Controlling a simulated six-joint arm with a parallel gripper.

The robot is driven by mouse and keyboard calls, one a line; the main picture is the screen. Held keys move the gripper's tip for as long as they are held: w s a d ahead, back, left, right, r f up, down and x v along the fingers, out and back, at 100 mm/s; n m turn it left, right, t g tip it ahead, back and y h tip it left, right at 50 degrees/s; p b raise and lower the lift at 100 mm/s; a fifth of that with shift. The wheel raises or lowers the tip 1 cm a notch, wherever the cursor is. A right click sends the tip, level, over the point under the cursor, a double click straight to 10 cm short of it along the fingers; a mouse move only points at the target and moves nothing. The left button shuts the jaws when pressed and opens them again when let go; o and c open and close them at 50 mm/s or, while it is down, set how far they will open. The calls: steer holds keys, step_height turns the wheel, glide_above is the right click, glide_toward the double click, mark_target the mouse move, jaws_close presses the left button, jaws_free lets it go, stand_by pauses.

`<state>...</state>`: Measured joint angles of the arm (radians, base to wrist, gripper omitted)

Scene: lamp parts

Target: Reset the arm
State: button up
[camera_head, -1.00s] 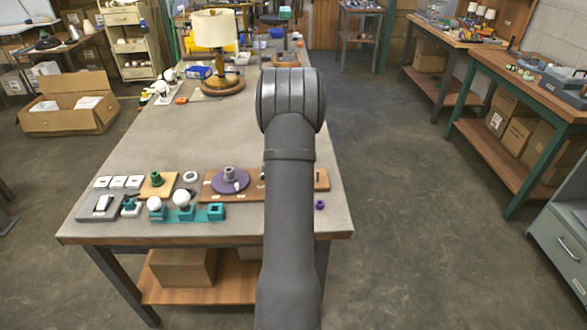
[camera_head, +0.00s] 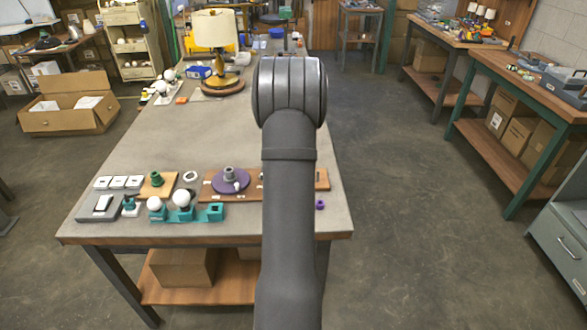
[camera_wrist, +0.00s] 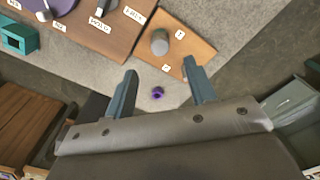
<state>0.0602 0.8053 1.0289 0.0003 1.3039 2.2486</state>
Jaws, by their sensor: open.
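My gripper (camera_wrist: 160,92) shows in the wrist view with its two fingers spread wide and nothing between them. It hangs above the near right part of the workbench (camera_head: 155,150). Beyond the fingertips, a small purple part (camera_wrist: 158,93) lies on the bench; it also shows at the right edge in the head view (camera_head: 320,205). A wooden board (camera_wrist: 180,52) with a grey cylinder (camera_wrist: 160,42) lies above the fingertips in the wrist view. In the head view my arm hides the gripper and part of the boards.
A lamp (camera_head: 215,35) stands at the back. The bench middle is clear.

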step_height(320, 180, up, 9)
steer(key=shift+r, duration=0.2)
stand_by(0.3)
step_height(320, 180, down, 17)
steer(key=shift+f, duration=0.3)
steer(key=shift+n, duration=0.6)
